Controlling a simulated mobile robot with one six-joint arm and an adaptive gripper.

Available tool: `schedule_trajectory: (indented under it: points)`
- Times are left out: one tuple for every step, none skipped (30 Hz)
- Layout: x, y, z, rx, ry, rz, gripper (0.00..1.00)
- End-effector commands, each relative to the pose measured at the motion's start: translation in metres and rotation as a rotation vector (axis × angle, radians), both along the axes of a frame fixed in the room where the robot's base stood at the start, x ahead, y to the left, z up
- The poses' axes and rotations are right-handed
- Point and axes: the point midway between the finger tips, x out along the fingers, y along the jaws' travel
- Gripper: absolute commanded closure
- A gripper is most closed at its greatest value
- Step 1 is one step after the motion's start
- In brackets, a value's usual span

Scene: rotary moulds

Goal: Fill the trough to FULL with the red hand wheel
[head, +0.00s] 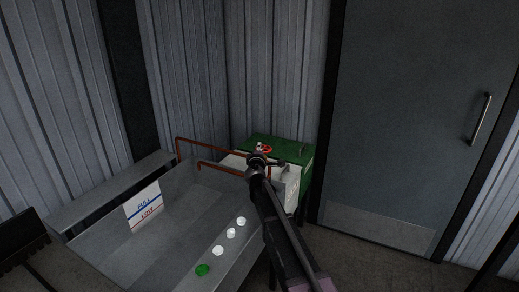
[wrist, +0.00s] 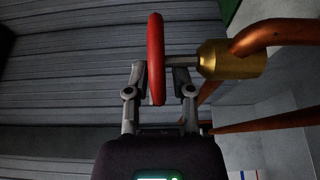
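The red hand wheel (wrist: 156,50) stands edge-on in the wrist view. It sits on a stem from a brass valve body (wrist: 222,60) at its right. In the head view the wheel (head: 265,149) shows small, just beyond my gripper (head: 257,160). In the wrist view my gripper (wrist: 158,78) has one finger on each side of the lower rim. Whether the fingers press on the rim is unclear. The grey trough (head: 95,246) carries a white plate (head: 143,208) with a blue FULL line above a red LOW line. I cannot make out a water level.
A green disc (head: 203,270) and several white discs (head: 218,250) line the trough's right side. Copper pipes (head: 215,142) run above its back end. A green-topped box (head: 290,150) stands behind the wheel. A grey door (head: 420,110) and open floor lie to the right.

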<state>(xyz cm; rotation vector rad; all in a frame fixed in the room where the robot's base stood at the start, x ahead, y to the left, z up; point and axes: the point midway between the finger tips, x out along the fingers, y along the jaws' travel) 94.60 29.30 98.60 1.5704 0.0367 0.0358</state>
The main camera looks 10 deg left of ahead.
Motion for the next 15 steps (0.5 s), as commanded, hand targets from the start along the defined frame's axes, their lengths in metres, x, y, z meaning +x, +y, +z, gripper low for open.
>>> schedule_trajectory:
  points:
    - [0.0062,0.0006,0.0,0.0,0.0,0.0,0.69]
    - [0.0079,0.0006,0.0,0.0,0.0,0.0,0.69]
    - [0.0099,0.0006,0.0,0.0,0.0,0.0,0.69]
    - [0.0111,0.0005,0.0,0.0,0.0,0.0,0.69]
    - [0.012,0.0005,0.0,0.0,0.0,0.0,0.69]
    - [0.0129,0.0005,0.0,0.0,0.0,0.0,0.69]
    - [0.0132,0.0004,0.0,0.0,0.0,0.0,0.69]
    - [0.0135,0.0004,0.0,0.0,0.0,0.0,0.69]
    - [0.0136,0.0004,0.0,0.0,0.0,0.0,0.69]
    - [0.0136,0.0004,0.0,0.0,0.0,0.0,0.69]
    - [0.0135,0.0004,0.0,0.0,0.0,0.0,0.69]
    - [0.0134,0.0004,0.0,0.0,0.0,0.0,0.69]
    - [0.0134,0.0005,0.0,0.0,0.0,0.0,0.69]
    - [0.0133,0.0005,0.0,0.0,0.0,0.0,0.69]
    - [0.0132,0.0005,0.0,0.0,0.0,0.0,0.69]
